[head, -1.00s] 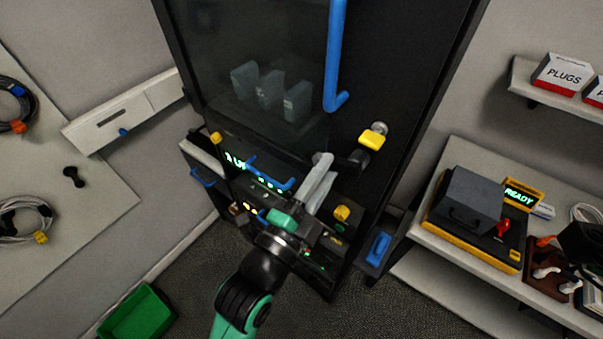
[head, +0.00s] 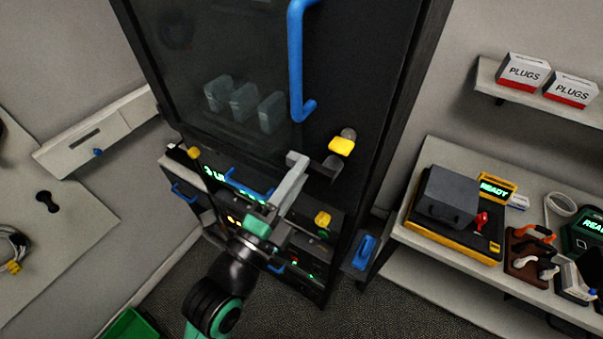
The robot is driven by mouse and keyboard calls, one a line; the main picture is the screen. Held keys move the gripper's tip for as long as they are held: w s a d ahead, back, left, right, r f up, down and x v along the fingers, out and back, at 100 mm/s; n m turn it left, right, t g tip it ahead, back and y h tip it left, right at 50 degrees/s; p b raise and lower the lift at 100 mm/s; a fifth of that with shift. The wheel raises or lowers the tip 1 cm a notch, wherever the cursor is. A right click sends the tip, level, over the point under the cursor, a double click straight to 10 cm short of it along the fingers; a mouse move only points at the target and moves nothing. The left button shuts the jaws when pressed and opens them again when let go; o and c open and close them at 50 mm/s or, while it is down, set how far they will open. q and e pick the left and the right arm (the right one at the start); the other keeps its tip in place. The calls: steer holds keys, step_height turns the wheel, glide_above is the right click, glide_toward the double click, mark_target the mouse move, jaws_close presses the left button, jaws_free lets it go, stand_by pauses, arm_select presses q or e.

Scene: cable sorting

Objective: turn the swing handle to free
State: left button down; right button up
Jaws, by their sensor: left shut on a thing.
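The swing handle (head: 325,169) is a dark lever on the black cabinet's door, just below a yellow knob (head: 341,146). My left gripper (head: 299,161) reaches up from the bottom, and its grey fingers are shut at the lever's left end. The fingers hide that end, so the exact grip is hard to see. The handle's angle to the door is hard to judge. The cabinet door (head: 370,70) looks closed. My right gripper cannot be made out.
A long blue door handle (head: 297,65) rises above the lever. Blue-handled rack units (head: 249,183) and a yellow knob (head: 322,219) lie close to my left arm. A shelf at right holds a dark box on a yellow-edged base (head: 452,240).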

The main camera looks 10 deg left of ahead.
arm_select(q)
steer(key=c, duration=0.7)
jaws_free()
steer(key=v, duration=1.1)
steer(key=shift+s+b, duration=0.35)
steer(key=shift+a, duration=0.1)
